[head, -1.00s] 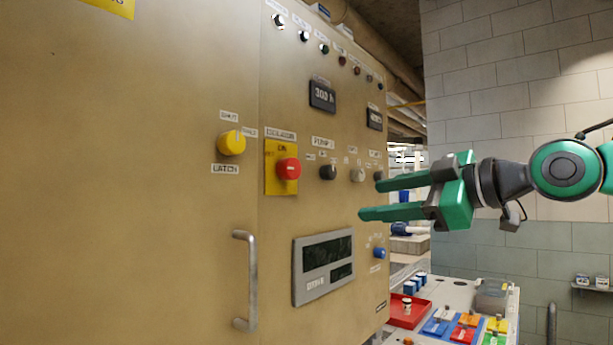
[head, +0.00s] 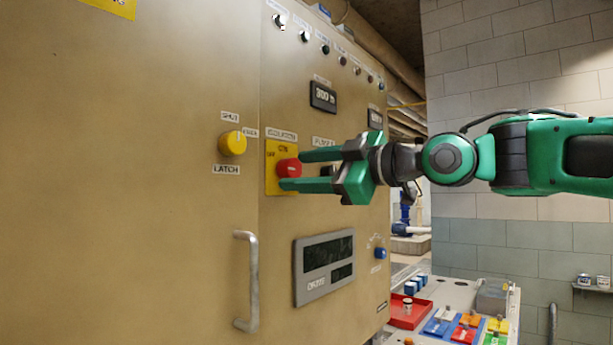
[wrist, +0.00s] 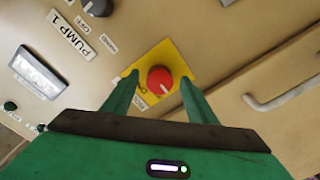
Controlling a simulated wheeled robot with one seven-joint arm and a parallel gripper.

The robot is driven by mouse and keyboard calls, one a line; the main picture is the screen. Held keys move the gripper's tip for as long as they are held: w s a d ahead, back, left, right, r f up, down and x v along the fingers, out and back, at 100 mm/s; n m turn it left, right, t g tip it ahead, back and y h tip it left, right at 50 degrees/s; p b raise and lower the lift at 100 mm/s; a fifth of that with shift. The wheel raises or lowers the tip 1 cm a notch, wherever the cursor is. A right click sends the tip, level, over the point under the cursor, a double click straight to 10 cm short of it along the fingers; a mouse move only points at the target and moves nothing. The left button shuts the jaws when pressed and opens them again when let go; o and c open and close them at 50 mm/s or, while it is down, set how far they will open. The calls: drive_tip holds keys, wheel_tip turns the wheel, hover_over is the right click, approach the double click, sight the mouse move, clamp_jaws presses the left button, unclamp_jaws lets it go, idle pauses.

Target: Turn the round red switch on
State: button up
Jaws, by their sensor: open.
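The round red switch (head: 289,168) sits on a yellow plate (head: 271,184) on the tan cabinet front. It also shows in the wrist view (wrist: 160,79), between and beyond the fingertips. My gripper (head: 290,170) is open, with its two green fingers pointing left at the switch. In the head view the fingertips overlap the switch's right edge, one above and one below. In the wrist view my gripper (wrist: 158,82) has one finger on each side of the switch. I cannot tell whether the fingers touch it.
A yellow knob (head: 232,144) is left of the switch. A vertical handle (head: 248,281) is below left. A grey display panel (head: 324,267) is below the switch. A bench with a red tray (head: 407,312) stands at the lower right. Black knobs lie partly behind my gripper.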

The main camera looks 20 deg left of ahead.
drive_tip(key=shift+w+a, duration=0.1)
drive_tip(key=shift+a, duration=0.2)
drive_tip(key=c, duration=1.1)
drive_tip(key=shift+o, duration=0.2)
drive_tip(key=shift+d, duration=0.1)
